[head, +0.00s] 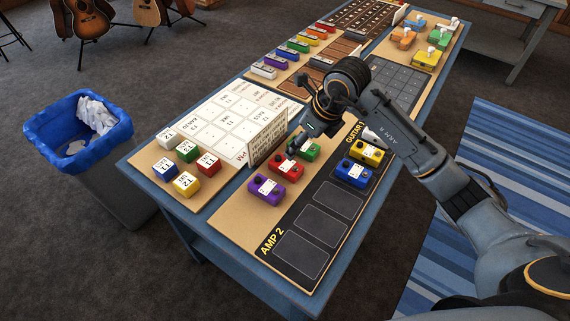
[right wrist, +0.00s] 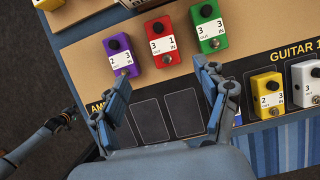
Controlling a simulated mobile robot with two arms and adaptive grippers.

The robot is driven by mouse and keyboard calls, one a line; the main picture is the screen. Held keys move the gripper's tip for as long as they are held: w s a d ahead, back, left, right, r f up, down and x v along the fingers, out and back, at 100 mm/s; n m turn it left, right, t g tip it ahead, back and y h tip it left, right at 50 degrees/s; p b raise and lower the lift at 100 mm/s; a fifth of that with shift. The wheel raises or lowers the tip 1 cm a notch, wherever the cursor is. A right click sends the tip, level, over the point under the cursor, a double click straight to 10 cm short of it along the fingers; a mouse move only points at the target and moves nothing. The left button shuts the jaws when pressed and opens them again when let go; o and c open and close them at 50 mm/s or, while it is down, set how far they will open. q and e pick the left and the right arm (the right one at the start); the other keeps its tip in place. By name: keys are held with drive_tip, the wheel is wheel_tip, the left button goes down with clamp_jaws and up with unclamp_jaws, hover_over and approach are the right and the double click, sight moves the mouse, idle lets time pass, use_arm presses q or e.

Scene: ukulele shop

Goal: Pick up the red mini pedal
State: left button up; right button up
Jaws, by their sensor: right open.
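The red mini pedal (head: 287,166) stands on the tan board between the purple pedal (head: 266,190) and the green pedal (head: 309,150). In the right wrist view the red pedal (right wrist: 159,43) lies just beyond the fingertips, roughly centred between them. My right gripper (head: 303,138) is open and empty, above the board near the red and green pedals; it also shows in the right wrist view (right wrist: 161,74). A dark arm end that looks like my left gripper (right wrist: 70,113) shows small at the left of the right wrist view, beside the table.
An upright sign (head: 266,145) stands close behind the red pedal. Blue (head: 352,174) and yellow (head: 369,152) pedals sit on the black panel with empty outlined slots. Small coloured cubes and a white grid sheet (head: 225,122) lie to the left. A blue-lined bin (head: 73,138) stands beside the table.

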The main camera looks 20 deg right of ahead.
hover_over(287, 164)
drive_tip(key=s, duration=0.2)
drive_tip(key=f, duration=0.6)
drive_tip(key=shift+s+d+f+p, duration=0.15)
drive_tip(key=shift+d+f+p, duration=0.15)
drive_tip(key=shift+p, duration=0.1)
drive_tip(key=x, duration=0.1)
drive_tip(key=p+x, duration=0.1)
drive_tip(key=x, duration=0.2)
drive_tip(key=shift+d+f+p, duration=0.25)
drive_tip(key=shift+p, duration=0.05)
drive_tip(key=shift+w+a+f, duration=0.1)
drive_tip(key=shift+w+f, duration=0.3)
drive_tip(key=shift+f, duration=0.1)
drive_tip(key=c, duration=1.3)
drive_tip(key=shift+c, duration=0.2)
